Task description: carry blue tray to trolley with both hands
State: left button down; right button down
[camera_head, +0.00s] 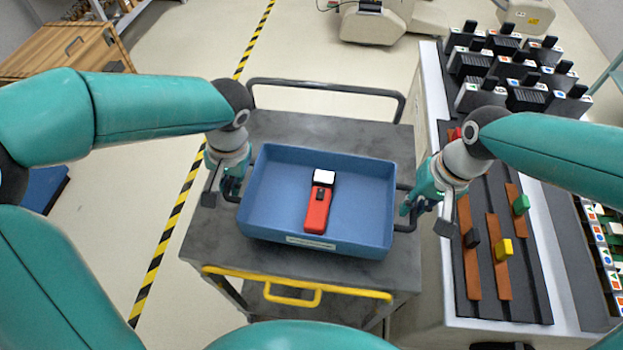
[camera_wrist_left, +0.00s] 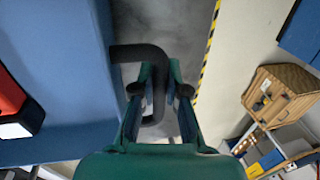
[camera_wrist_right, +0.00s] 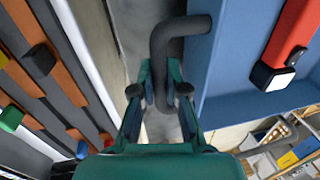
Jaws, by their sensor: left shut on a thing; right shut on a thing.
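The blue tray (camera_head: 275,190) is over the top of the dark grey trolley (camera_head: 300,126) and looks level. I cannot tell whether it rests on the top or hangs just above it. A red device with a white end (camera_head: 318,205) lies in the tray. My left gripper (camera_head: 232,190) is shut on the tray's left handle, a black loop that shows in the left wrist view (camera_wrist_left: 128,54). My right gripper (camera_head: 410,208) is shut on the tray's right handle, which shows in the right wrist view (camera_wrist_right: 160,45).
The trolley has a black rail (camera_head: 325,86) at the back and a yellow handle (camera_head: 290,291) at the front. A white workbench (camera_head: 437,110) with dark racks stands close on the right. Yellow-black floor tape (camera_head: 170,228) runs along the left. A wooden cabinet (camera_head: 75,48) stands far left.

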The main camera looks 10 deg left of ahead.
pick_arm(q)
jog(key=shift+f, duration=0.15)
pick_arm(e)
jog(key=shift+f, duration=0.15)
